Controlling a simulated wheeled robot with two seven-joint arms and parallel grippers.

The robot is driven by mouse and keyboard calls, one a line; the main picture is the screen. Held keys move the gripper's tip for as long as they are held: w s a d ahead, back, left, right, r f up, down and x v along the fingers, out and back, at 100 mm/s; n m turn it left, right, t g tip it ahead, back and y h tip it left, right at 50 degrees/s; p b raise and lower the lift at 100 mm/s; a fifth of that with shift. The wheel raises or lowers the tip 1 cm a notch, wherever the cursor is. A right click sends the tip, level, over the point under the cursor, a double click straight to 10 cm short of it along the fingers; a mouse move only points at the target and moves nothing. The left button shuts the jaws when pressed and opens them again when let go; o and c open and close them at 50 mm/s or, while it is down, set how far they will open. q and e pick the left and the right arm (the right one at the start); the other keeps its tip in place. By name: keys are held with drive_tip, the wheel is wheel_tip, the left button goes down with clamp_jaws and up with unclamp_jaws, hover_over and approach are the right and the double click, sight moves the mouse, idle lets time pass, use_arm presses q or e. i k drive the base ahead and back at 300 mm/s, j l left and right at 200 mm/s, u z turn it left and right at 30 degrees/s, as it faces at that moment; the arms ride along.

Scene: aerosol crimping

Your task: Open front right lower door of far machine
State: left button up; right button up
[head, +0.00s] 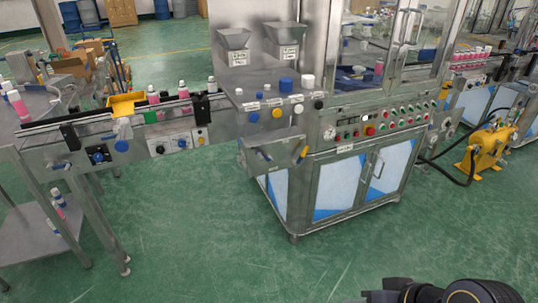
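A steel machine (330,130) stands at the centre with two lower front doors. Its lower left door (338,187) and lower right door (392,170) have white and blue panels in steel frames, and both look shut. The right door's handle (380,169) is a vertical bar near the middle seam. Another machine (470,103) with blue lower panels stands beyond it at the right, partly cut off. I cannot tell which one counts as the far machine. Part of my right arm shows at the bottom right, well short of the doors; neither gripper is visible.
A yellow pump (487,150) with black hoses stands on the floor right of the central machine. A conveyor (110,130) with bottles runs to its left. A steel table (35,220) stands at the left. The green floor (230,250) before the doors is clear.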

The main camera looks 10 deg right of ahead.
sight(392, 159)
drive_tip(key=z, duration=1.3)
drive_tip(key=i+l+u, duration=0.1)
drive_tip(key=i, duration=0.4)
drive_tip(key=i+l+u, duration=0.1)
drive_tip(key=i, duration=0.4)
drive_tip(key=i+l+u, duration=0.1)
drive_tip(key=i+l, duration=0.15)
drive_tip(key=i, duration=0.25)
drive_tip(key=i+l+u, duration=0.1)
drive_tip(key=i, duration=0.4)
drive_tip(key=i+l+u, duration=0.1)
drive_tip(key=i+l, duration=0.3)
drive_tip(key=i+l+u, duration=0.1)
drive_tip(key=i+l, duration=0.2)
drive_tip(key=i, duration=0.25)
